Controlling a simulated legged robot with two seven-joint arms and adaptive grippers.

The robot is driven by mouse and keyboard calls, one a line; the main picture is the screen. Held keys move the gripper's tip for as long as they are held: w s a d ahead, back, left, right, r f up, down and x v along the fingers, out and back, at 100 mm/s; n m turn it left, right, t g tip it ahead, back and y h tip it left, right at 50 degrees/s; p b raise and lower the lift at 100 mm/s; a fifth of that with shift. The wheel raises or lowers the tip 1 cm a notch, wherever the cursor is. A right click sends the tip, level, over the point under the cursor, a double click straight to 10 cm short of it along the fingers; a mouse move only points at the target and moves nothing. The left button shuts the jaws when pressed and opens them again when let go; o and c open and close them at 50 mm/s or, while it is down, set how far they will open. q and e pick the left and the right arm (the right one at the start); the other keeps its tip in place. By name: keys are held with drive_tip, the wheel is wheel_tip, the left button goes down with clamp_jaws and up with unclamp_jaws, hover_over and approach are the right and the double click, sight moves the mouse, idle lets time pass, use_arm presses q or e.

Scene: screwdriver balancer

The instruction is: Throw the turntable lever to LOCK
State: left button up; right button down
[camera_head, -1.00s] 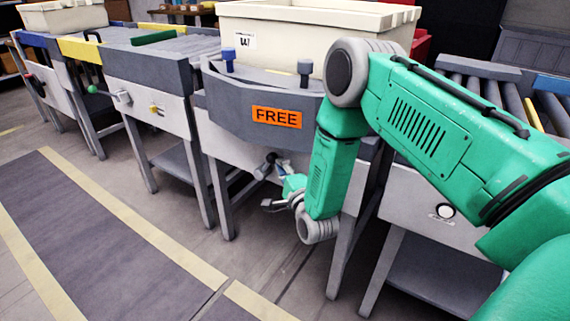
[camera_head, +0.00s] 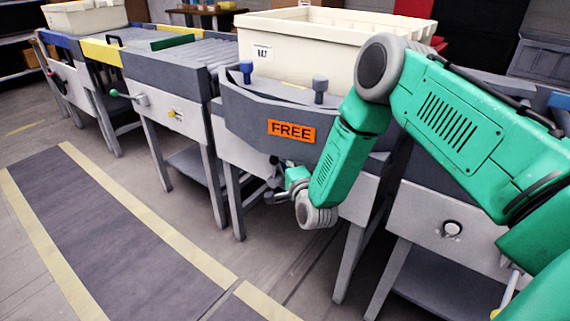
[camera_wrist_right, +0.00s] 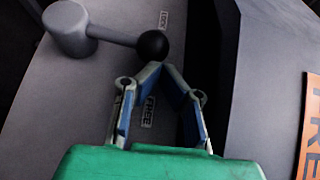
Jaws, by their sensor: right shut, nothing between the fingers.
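The turntable lever shows in the right wrist view as a grey hub and rod (camera_wrist_right: 70,28) ending in a black ball knob (camera_wrist_right: 153,45). The knob lies between the LOCK label (camera_wrist_right: 163,20) and the FREE label (camera_wrist_right: 148,112), nearer LOCK. My right gripper (camera_wrist_right: 162,68) is shut and empty, its fingertips right at the knob's FREE side; I cannot tell whether they touch. In the head view my right gripper (camera_head: 277,195) is low at the turntable's front, partly hidden by its wrist. An orange sign (camera_head: 291,131) reads FREE. My left gripper is out of view.
A cream tote (camera_head: 330,50) sits on the turntable, with two posts, one blue (camera_head: 246,68) and one grey (camera_head: 320,86), at the front. A conveyor with a green-knobbed lever (camera_head: 115,93) stands to the left. The floor in front is open.

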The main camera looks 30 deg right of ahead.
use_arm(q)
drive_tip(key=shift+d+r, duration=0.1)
use_arm(e)
drive_tip(key=s+a, duration=0.1)
drive_tip(key=s, duration=1)
drive_tip(key=shift+s+a+f, duration=0.2)
drive_tip(key=shift+s+a, duration=0.05)
drive_tip(key=shift+s, duration=0.15)
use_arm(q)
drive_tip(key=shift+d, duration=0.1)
use_arm(e)
drive_tip(key=shift+d, duration=0.1)
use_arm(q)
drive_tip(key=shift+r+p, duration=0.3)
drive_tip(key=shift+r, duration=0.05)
use_arm(e)
drive_tip(key=shift+s+d+f+m+t+h, duration=0.15)
drive_tip(key=shift+s+d+f+m+t, duration=0.2)
drive_tip(key=shift+f, duration=0.3)
drive_tip(key=shift+s+d+f+m+t+h, duration=0.15)
drive_tip(key=shift+s+d+f, duration=0.2)
drive_tip(key=shift+d+f, duration=0.25)
drive_tip(key=shift+a, duration=0.1)
